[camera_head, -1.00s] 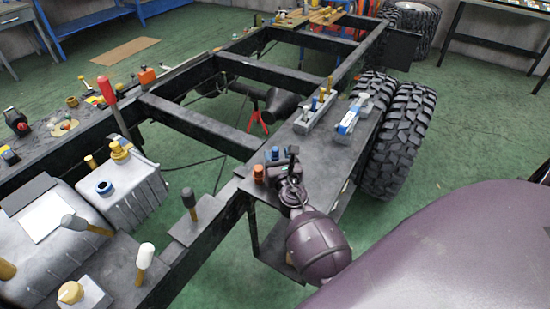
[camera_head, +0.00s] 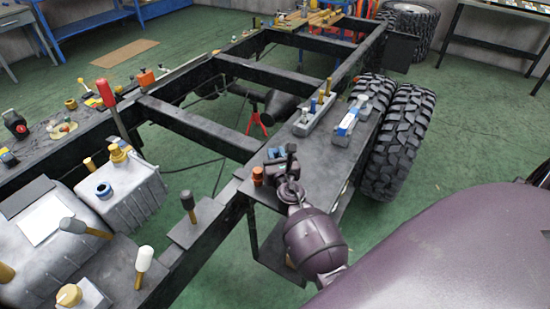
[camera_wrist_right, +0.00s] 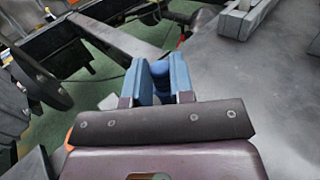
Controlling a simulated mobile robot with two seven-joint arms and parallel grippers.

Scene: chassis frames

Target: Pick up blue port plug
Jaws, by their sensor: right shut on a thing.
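The blue port plug (camera_wrist_right: 160,73) is a dark blue, rounded piece between the two light blue finger pads of my right gripper (camera_wrist_right: 158,84) in the right wrist view. The pads press on it from both sides, so the gripper is shut on it. In the head view my right gripper (camera_head: 276,154) is over the dark side plate of the chassis frame. There the plug is hard to tell from the blue pads, and I cannot tell whether it clears the plate. My left gripper is not in view.
An orange plug (camera_head: 257,176) stands on the dark plate (camera_head: 318,160), close left of my right gripper. Grey and blue fixtures (camera_head: 349,120) stand farther back, beside large tyres (camera_head: 398,140). A hammer (camera_head: 189,205) stands on the frame at the left.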

